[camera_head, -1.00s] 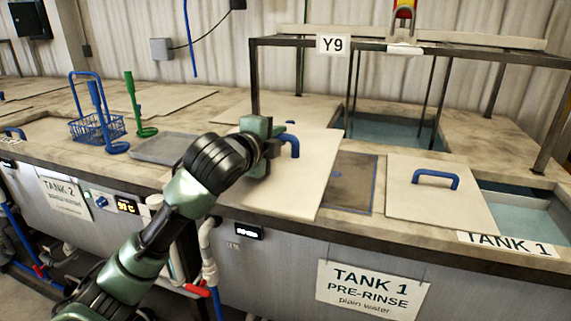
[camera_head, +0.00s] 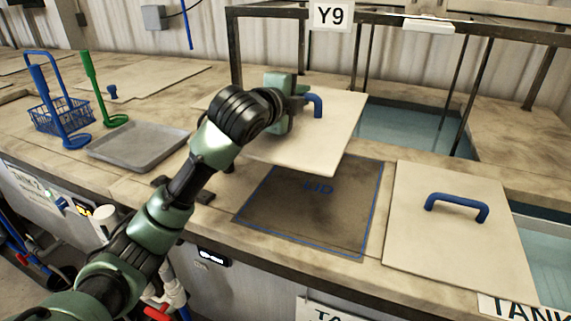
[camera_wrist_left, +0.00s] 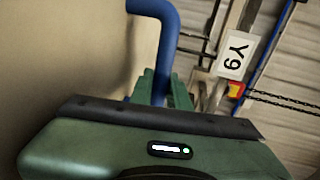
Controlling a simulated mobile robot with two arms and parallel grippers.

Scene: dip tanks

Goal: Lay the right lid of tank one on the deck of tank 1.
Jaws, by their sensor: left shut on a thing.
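My left gripper (camera_head: 300,103) is shut on the blue handle (camera_head: 315,104) of a pale square lid (camera_head: 325,145). The lid appears raised and slightly tilted above the deck (camera_head: 215,215); its gap to the deck is hard to judge. In front of it is a dark, blue-outlined patch marked LID (camera_head: 310,215), its back part hidden by the lid. In the left wrist view, the blue handle (camera_wrist_left: 158,45) runs down between the fingers, with the lid's pale face (camera_wrist_left: 60,60) at left. A second lid (camera_head: 430,258) with a blue handle lies flat to the right. My right gripper is not in view.
A dark metal frame with a Y9 sign (camera_head: 331,15) stands close behind the held lid, over open water (camera_head: 405,130). A grey tray (camera_head: 138,146), a blue wire basket (camera_head: 55,118) and a green-handled tool (camera_head: 95,85) stand at left. More water (camera_head: 550,265) shows at right.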

